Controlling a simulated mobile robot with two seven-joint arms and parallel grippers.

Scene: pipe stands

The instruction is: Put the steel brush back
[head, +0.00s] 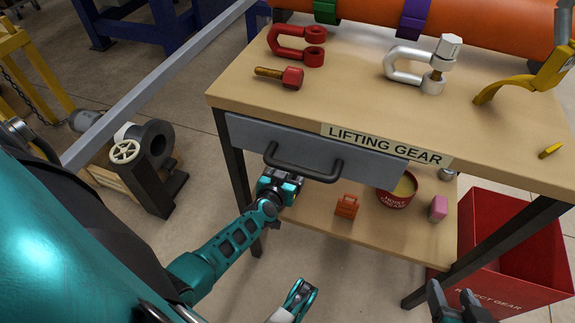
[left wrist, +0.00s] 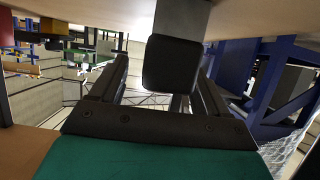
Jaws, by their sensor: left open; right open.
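I cannot make out a steel brush in either view. My left gripper (head: 284,176) is at the black handle (head: 303,166) of the grey drawer (head: 300,138) under the bench top. In the left wrist view its two fingers stand apart, with a dark rounded block (left wrist: 170,65), seemingly the handle, between them. The drawer looks shut, and its inside is hidden. My right gripper (head: 456,297) is open and empty at the lower right, in front of the bench's right leg.
The bench top (head: 370,110) holds a red shackle (head: 288,38), its red pin (head: 284,76), a silver shackle (head: 420,66) and a yellow hook (head: 525,80). The lower shelf holds a red grease tin (head: 397,192). A red reject bin (head: 510,250) stands at right.

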